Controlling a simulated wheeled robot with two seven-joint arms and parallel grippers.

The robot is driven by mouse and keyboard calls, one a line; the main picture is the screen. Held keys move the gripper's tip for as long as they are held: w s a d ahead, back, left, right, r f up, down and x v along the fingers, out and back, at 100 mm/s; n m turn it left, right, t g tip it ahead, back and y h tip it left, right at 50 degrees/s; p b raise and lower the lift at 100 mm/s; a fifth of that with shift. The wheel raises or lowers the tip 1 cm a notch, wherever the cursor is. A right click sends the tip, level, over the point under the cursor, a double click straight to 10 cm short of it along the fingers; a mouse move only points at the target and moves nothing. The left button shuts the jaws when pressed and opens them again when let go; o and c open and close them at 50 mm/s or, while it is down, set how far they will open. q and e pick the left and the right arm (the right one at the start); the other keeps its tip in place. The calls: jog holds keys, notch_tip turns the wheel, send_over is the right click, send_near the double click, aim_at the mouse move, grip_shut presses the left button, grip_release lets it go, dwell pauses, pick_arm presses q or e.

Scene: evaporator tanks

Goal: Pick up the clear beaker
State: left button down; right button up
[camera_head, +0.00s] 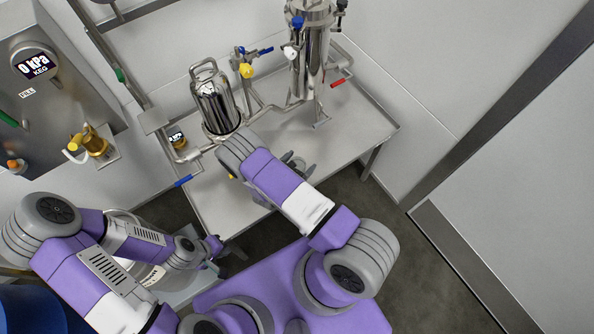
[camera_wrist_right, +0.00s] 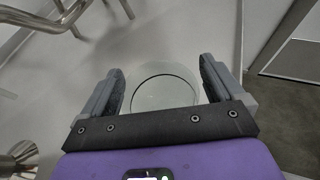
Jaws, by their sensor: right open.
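The clear beaker (camera_wrist_right: 165,90) shows in the right wrist view as a see-through round rim and wall, between the two fingers of my right gripper (camera_wrist_right: 162,85). The fingers are open, with the beaker in the space between them; I cannot tell whether either finger touches it. In the head view the beaker (camera_head: 299,163) is small and partly hidden behind my right arm, over the steel table, with my right gripper (camera_head: 292,167) around it. My left gripper (camera_head: 214,246) is low at the left, beside the table's front corner; its jaws are too small to read.
The steel table (camera_head: 345,135) carries a shiny tank (camera_head: 214,98), a taller vessel (camera_head: 310,50) and pipework with a yellow valve (camera_head: 246,71). A blue-handled valve (camera_head: 184,180) is at the table's left edge. The table's right end is mostly clear.

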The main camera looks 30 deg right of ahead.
jog(key=c, duration=1)
jog(key=shift+r, duration=0.1)
jog(key=shift+c, duration=0.2)
